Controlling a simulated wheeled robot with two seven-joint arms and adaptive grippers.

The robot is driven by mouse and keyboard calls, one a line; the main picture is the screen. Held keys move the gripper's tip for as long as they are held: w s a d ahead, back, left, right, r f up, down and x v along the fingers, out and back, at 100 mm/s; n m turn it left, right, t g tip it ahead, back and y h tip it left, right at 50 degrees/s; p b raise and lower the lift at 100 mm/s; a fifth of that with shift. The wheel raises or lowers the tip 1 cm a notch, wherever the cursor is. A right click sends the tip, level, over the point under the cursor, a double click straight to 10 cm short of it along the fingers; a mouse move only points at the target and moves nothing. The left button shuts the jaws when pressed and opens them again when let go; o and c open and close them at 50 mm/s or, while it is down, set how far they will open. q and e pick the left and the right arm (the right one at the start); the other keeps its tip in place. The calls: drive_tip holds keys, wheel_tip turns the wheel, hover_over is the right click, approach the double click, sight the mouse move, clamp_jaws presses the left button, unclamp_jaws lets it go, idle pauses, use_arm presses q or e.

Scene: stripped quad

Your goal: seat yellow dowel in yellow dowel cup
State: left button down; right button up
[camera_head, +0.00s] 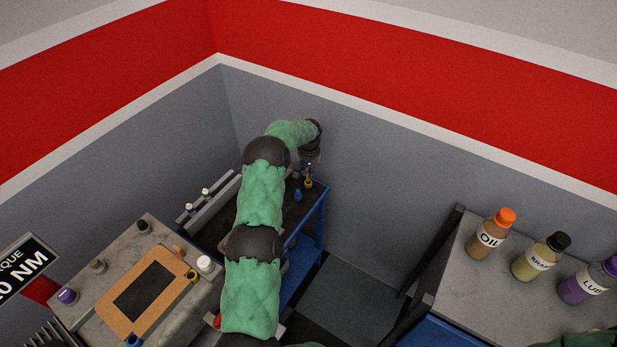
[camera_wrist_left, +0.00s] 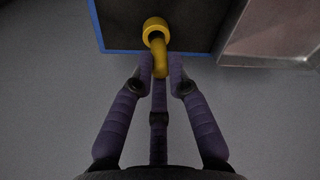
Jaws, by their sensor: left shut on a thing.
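The yellow dowel (camera_wrist_left: 159,58) is held between the fingers of my left gripper (camera_wrist_left: 161,68), which is shut on it. The yellow dowel cup (camera_wrist_left: 150,24) stands near the edge of a dark cart top. The dowel's far end overlaps the cup's mouth in the left wrist view; how deep it sits I cannot tell. In the head view, my left gripper (camera_head: 310,164) is above the small yellow cup (camera_head: 308,184), with the dowel (camera_head: 309,174) between them. My right gripper is out of view.
A blue cup (camera_head: 298,195) stands close beside the yellow one on the blue-framed cart (camera_head: 322,215). Grey walls rise close behind. A workbench (camera_head: 120,247) with a tan framed board (camera_head: 127,301) is at lower left. Bottles, including an oil bottle (camera_head: 487,240), stand on the right table.

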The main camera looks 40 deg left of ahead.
sight(309, 181)
use_arm(q)
wheel_tip(309, 181, down, 3)
drive_tip(key=shift+r, duration=0.1)
drive_tip(key=shift+d+r, duration=0.1)
drive_tip(key=shift+b, duration=0.35)
drive_tip(key=shift+f, duration=0.3)
drive_tip(key=c, duration=1.2)
unclamp_jaws()
drive_tip(key=shift+r, duration=0.1)
